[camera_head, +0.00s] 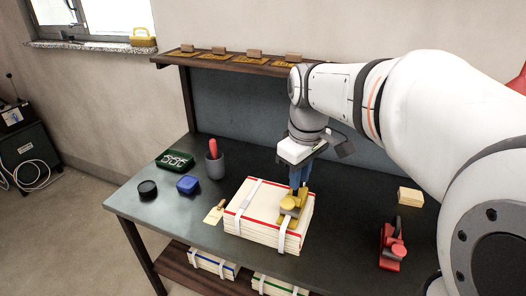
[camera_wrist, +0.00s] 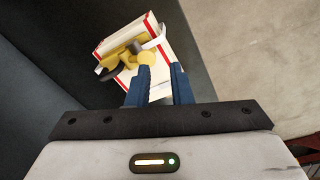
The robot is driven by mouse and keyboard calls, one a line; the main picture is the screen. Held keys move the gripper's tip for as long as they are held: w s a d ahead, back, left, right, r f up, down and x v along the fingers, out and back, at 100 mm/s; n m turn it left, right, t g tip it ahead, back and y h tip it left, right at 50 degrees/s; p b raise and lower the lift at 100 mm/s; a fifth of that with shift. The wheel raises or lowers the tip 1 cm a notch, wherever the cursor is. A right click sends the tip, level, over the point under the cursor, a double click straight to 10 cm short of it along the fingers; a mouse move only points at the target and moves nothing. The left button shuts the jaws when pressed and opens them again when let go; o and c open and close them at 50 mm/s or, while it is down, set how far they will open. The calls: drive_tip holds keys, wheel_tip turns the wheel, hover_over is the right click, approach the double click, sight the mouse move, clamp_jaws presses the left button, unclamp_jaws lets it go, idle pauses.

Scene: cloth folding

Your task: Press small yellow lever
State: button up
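A yellow tool (camera_head: 293,203) with a rounded yellow knob or lever end sits on top of a bundle of white, red-edged sheets (camera_head: 258,231) on the workbench. In the wrist view the yellow tool (camera_wrist: 122,52) lies on the bundle (camera_wrist: 104,45), with its round yellow end (camera_wrist: 146,58) just beyond and between my fingertips. My gripper (camera_head: 299,190) points down over the tool; its blue fingers also show in the wrist view (camera_wrist: 159,68). The fingers are apart with nothing visibly held between them. Whether they touch the tool cannot be told. The small lever is not clearly distinguishable.
The dark workbench (camera_head: 150,212) also holds a grey cup with a red-handled item (camera_head: 214,165), a blue container (camera_head: 187,185), a black round container (camera_head: 147,189), a green tray (camera_head: 175,160), a red tool (camera_head: 392,248) and a pale block (camera_head: 410,196). White straps cross the bundle.

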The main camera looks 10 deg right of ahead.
sight(289, 202)
drive_tip(key=w+n, duration=0.1)
drive_tip(key=w, duration=0.1)
drive_tip(key=w+n, duration=0.1)
drive_tip(key=w, duration=0.1)
drive_tip(key=w+r+n+g, duration=0.1)
drive_tip(key=w, duration=0.1)
drive_tip(key=shift+r+n, duration=0.1)
drive_tip(key=shift+n, duration=0.2)
clamp_jaws()
drive_tip(key=shift+w+r+n, duration=0.15)
drive_tip(key=shift+w+n, duration=0.35)
drive_tip(key=shift+w, duration=0.15)
wheel_tip(289, 202, down, 14)
drive_tip(key=shift+d, duration=0.1)
